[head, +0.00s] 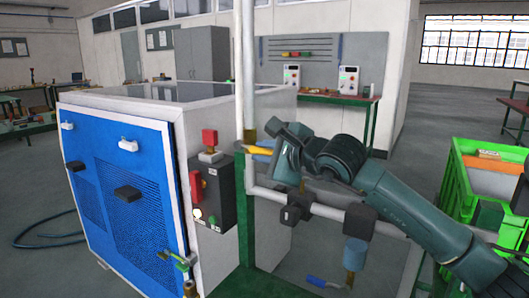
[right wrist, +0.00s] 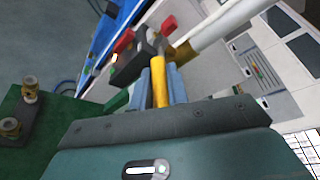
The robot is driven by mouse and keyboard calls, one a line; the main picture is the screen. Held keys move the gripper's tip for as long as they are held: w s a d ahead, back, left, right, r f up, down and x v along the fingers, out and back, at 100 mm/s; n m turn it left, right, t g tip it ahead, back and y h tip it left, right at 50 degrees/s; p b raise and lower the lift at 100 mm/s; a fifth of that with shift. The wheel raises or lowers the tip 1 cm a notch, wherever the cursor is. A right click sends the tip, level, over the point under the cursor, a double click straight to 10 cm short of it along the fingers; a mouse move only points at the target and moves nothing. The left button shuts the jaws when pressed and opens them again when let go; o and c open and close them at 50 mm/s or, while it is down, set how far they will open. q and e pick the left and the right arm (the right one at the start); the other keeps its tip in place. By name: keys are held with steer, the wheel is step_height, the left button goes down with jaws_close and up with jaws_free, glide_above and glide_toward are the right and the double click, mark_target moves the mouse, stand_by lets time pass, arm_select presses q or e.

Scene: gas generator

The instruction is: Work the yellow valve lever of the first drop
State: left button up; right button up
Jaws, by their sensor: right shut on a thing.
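The yellow valve lever (head: 256,151) sticks out to the right from the brass valve (head: 249,135) at the foot of the white vertical pipe (head: 245,70), beside the generator. My right gripper (head: 264,147) reaches in from the right and is shut on the lever. In the right wrist view the yellow lever (right wrist: 158,80) lies between the two blue-grey fingers of my right gripper (right wrist: 160,88). The white pipe (right wrist: 225,20) and brass valve (right wrist: 182,52) are just beyond it. The fingers hide part of the lever in the head view. My left gripper is not in view.
The blue-fronted generator (head: 125,180) with a dark control box (head: 213,193) stands close on the left. A green post (head: 244,215) and grey horizontal pipe (head: 330,211) run below my gripper. A blue-handled valve (head: 325,283) sits lower. A green crate (head: 452,190) is at right.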

jaws_close()
steer(key=shift+r, duration=0.1)
